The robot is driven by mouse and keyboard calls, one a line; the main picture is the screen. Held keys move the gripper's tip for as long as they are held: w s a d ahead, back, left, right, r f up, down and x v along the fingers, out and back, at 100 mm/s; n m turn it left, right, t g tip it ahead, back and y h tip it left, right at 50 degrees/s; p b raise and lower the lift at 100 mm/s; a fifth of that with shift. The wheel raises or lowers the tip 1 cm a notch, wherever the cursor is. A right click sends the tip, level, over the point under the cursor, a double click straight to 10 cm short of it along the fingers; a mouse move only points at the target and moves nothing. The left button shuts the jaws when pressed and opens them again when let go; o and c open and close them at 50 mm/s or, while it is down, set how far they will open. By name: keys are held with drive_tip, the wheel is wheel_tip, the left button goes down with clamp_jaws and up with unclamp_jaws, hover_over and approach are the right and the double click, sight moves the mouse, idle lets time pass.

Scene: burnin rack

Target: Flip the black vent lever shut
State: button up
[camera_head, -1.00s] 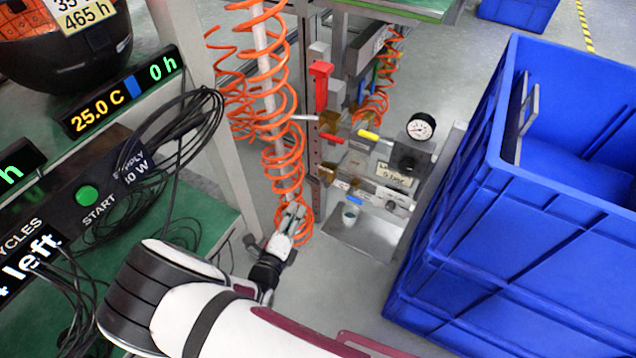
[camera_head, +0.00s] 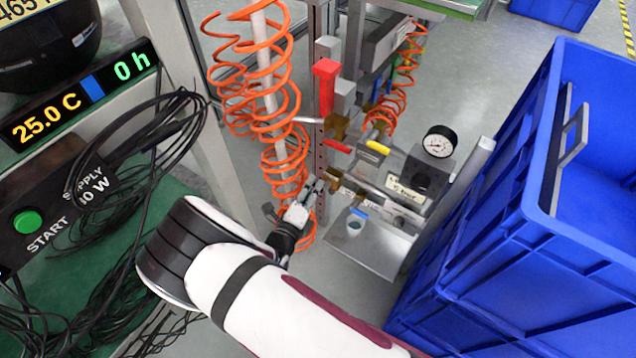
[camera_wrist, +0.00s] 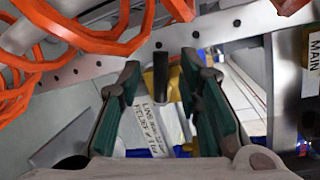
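The black vent lever (camera_wrist: 160,77) appears to be the short dark upright bar in the wrist view, between my fingers and just beyond their tips. My gripper (camera_wrist: 160,66) is open, with one green-padded finger on each side of the bar; I cannot tell whether either touches it. A white tag (camera_wrist: 142,125) with partly readable print, beginning "LINE", lies below the bar. In the head view my gripper (camera_head: 311,187) is beside the perforated post at the left of the valve panel. The black lever cannot be made out there.
An orange coiled hose (camera_head: 270,95) hangs close to my gripper. The panel carries a red lever (camera_head: 337,146), a yellow lever (camera_head: 378,148), a blue lever (camera_head: 358,213) and a gauge (camera_head: 439,142). Stacked blue crates (camera_head: 490,240) stand right. Black cables (camera_head: 150,150) hang left.

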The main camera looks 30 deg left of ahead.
drive_tip(key=shift+w, duration=0.15)
clamp_jaws()
drive_tip(key=shift+a+f+n+h, duration=0.1)
drive_tip(key=shift+f+n+h, duration=0.15)
drive_tip(key=shift+n, duration=0.55)
drive_tip(key=shift+f+n+h, duration=0.15)
drive_tip(key=shift+f+n, duration=0.1)
drive_tip(key=shift+n, duration=0.55)
unclamp_jaws()
